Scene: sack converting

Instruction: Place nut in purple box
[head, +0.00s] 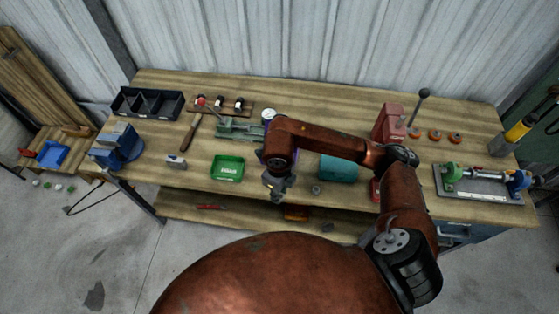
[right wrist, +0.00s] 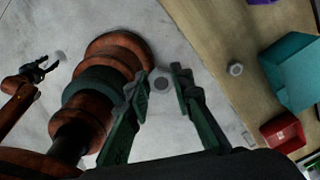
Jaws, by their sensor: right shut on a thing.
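My right gripper (right wrist: 161,88) holds a small grey round nut (right wrist: 161,84) between its fingertips. In the head view the right gripper (head: 277,188) hangs over the bench's front edge, just right of the green bin; the held nut is not clear there. The purple box is mostly hidden behind my right arm in the head view, with a sliver (head: 261,156) showing; a purple edge (right wrist: 262,2) shows at the top of the right wrist view. My left gripper (right wrist: 45,68) appears at the left of the right wrist view, fingers apart and empty.
A second grey nut (head: 316,189) lies on the bench, near the teal box (head: 338,168) and a red bin (head: 375,190). The green bin (head: 228,168) stands left of my gripper. A blue vise (head: 118,147) and a clamp fixture (head: 484,182) stand at the ends.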

